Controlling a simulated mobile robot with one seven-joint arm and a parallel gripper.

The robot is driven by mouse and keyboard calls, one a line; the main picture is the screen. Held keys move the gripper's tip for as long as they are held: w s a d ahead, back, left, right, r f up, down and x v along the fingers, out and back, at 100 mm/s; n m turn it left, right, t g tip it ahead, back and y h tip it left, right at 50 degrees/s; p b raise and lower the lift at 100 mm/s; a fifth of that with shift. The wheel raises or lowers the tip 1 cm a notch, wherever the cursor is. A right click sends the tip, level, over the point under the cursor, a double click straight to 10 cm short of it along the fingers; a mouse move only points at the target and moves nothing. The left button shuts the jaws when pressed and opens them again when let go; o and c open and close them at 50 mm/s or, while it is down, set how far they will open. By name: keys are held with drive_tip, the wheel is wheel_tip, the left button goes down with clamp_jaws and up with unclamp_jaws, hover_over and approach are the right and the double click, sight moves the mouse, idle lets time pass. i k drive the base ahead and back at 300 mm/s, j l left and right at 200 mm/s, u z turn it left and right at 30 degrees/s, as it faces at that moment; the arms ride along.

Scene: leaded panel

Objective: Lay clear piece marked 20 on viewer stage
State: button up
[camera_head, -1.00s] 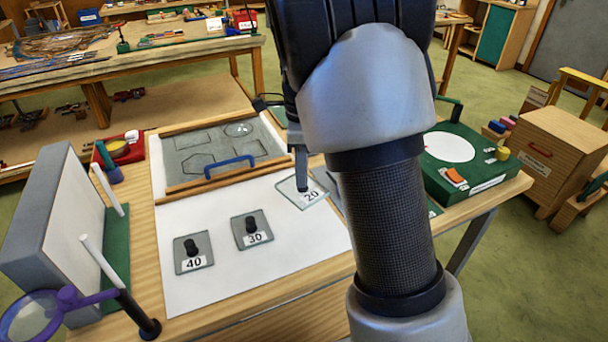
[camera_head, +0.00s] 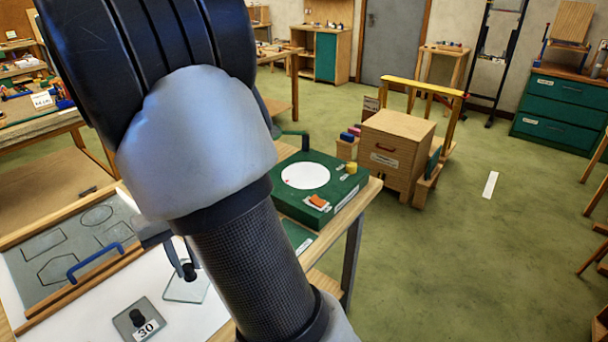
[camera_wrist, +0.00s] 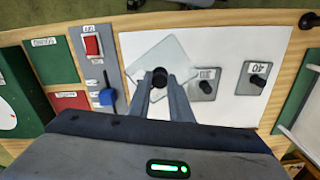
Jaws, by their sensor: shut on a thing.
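My gripper (camera_wrist: 160,82) is shut on the black knob of a clear square piece (camera_wrist: 174,52), which looks larger than its neighbours and seems raised above the white sheet. The clear piece (camera_head: 185,287) also shows in the head view below my gripper (camera_head: 187,264); its number is hidden now, but read 20 earlier. The viewer is a green box (camera_head: 345,197) with a round white stage (camera_head: 305,176) on top, to the right of my arm. The stage is bare. Its edge shows at the far left of the wrist view (camera_wrist: 5,118).
The piece marked 30 (camera_head: 125,315) lies on the white sheet (camera_head: 95,300); the piece marked 40 (camera_wrist: 253,84) lies beside it. A panel with a red switch (camera_wrist: 92,44) and a blue knob (camera_wrist: 107,97) lies between sheet and viewer. A blue-handled pattern board (camera_head: 30,270) is at left.

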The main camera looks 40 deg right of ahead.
sight(306, 175)
drive_tip(key=i+l+u, duration=0.2)
drive_tip(key=l, duration=1.4)
drive_tip(key=l+u, duration=0.15)
drive_tip(key=l, duration=1.45)
